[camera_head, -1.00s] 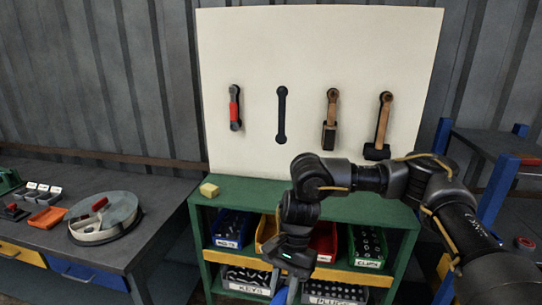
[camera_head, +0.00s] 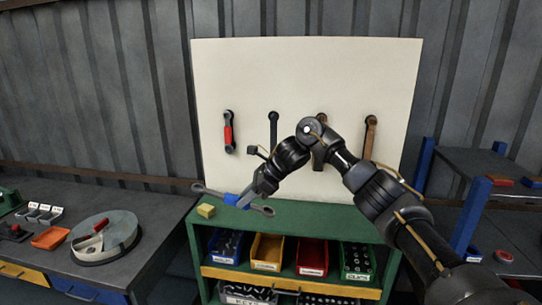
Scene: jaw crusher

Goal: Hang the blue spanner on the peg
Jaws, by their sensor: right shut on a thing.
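The blue spanner (camera_head: 231,199) has grey ends and a blue middle. My right gripper (camera_head: 243,199) is shut on it near the blue middle. The spanner lies nearly level, its right end a little lower, in front of the green shelf top and the foot of the white board (camera_head: 300,60). A dark spanner-shaped mark (camera_head: 273,126) is on the board, with a round dark spot at its top that looks like the peg; my arm comes close to its lower end. My left gripper is not in view.
A red-handled tool (camera_head: 228,134) hangs left of the mark. Two hammers hang to its right, one partly behind my arm, the other (camera_head: 371,132) clearer. A yellow block (camera_head: 206,211) sits on the green shelf (camera_head: 330,224) near the spanner. Coloured bins (camera_head: 312,257) stand below.

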